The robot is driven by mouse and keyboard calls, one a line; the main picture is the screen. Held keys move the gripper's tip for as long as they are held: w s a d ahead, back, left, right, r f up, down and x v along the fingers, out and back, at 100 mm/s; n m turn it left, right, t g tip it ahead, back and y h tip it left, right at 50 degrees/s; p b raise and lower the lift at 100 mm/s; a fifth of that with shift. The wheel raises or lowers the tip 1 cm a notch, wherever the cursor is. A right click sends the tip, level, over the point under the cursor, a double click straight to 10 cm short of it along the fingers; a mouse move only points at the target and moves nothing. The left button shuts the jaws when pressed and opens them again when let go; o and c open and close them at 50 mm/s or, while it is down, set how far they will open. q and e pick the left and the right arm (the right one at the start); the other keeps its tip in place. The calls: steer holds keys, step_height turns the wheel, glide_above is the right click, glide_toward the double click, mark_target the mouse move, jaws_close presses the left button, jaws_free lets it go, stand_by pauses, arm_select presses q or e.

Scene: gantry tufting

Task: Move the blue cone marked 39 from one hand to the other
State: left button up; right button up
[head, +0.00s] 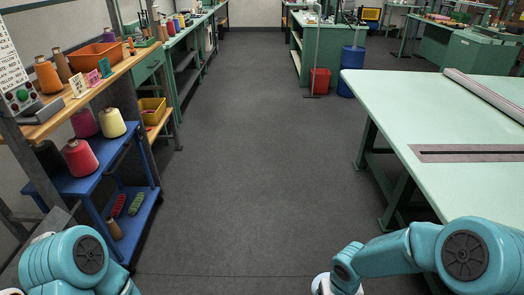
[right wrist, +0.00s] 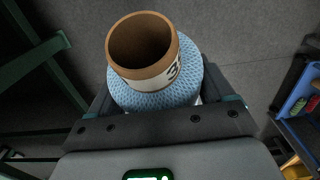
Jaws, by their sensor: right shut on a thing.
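The blue cone (right wrist: 145,99) shows in the right wrist view, with light blue yarn on a brown tube. A white label on it shows a black digit 3, and the rest of the label is turned out of sight. My right gripper (right wrist: 160,112) is shut on the cone, which covers the fingertips. The tube's open end points up toward the top of the view. The head view shows neither the cone nor either gripper. Both arms appear there only as teal links at the lower corners.
A pale green table (head: 440,110) with a slot fills the right. The grey floor (head: 245,160) between them is clear. A red bin (head: 320,80) and blue barrel (head: 352,65) stand further back.

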steer(key=shift+m, duration=0.4)
steer(key=w+r, duration=0.2)
steer(key=r, duration=0.1)
steer(key=w+r, duration=0.1)
steer(key=r, duration=0.2)
steer(key=w+r, duration=0.2)
steer(key=r, duration=0.2)
steer(key=shift+w, duration=0.3)
steer(key=shift+n, duration=0.4)
steer(key=shift+s+d+r, duration=0.1)
steer(key=shift+s+r, duration=0.3)
steer(key=shift+r, duration=0.25)
steer(key=shift+s+r, duration=0.35)
steer(key=shift+r, duration=0.3)
steer(key=shift+s+d+r, duration=0.1)
steer(key=shift+s+r, duration=0.3)
steer(key=shift+r, duration=0.25)
